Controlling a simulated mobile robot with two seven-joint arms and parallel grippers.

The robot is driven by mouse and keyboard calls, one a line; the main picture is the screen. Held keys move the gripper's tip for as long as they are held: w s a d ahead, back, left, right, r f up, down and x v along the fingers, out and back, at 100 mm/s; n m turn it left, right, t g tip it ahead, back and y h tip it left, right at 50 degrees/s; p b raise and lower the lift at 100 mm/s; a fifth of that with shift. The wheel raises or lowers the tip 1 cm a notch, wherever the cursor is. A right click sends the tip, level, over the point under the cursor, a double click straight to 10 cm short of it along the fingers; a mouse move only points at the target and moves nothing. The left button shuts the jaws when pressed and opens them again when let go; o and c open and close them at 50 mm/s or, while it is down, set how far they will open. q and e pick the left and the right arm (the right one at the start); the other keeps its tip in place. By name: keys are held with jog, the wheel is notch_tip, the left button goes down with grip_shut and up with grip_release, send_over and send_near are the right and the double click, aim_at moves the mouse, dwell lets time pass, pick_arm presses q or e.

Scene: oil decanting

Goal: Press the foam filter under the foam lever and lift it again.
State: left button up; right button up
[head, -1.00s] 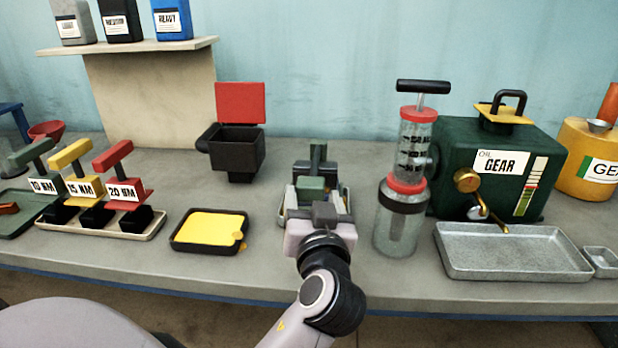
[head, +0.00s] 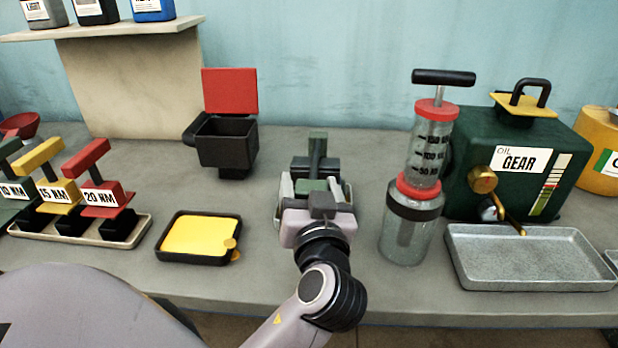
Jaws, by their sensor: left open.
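My left gripper (head: 315,190) is open at the middle of the bench. Its fingers stand on either side of a green block, which looks like the handle of the foam lever (head: 317,150). The lever's dark green post and dark body show just behind my gripper. My gripper hides most of its base and what lies under it, so I cannot tell whether the handle is raised or pressed. A yellow slab (head: 200,234), which may be the foam filter, lies flat in a black tray to the left of my gripper. My right gripper is not in view.
A black bin with a red lid (head: 230,92) stands behind left. Torque-marked tools (head: 100,192) stand far left.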

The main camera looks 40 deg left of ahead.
pick_arm(q)
jog(key=shift+w+a, duration=0.2)
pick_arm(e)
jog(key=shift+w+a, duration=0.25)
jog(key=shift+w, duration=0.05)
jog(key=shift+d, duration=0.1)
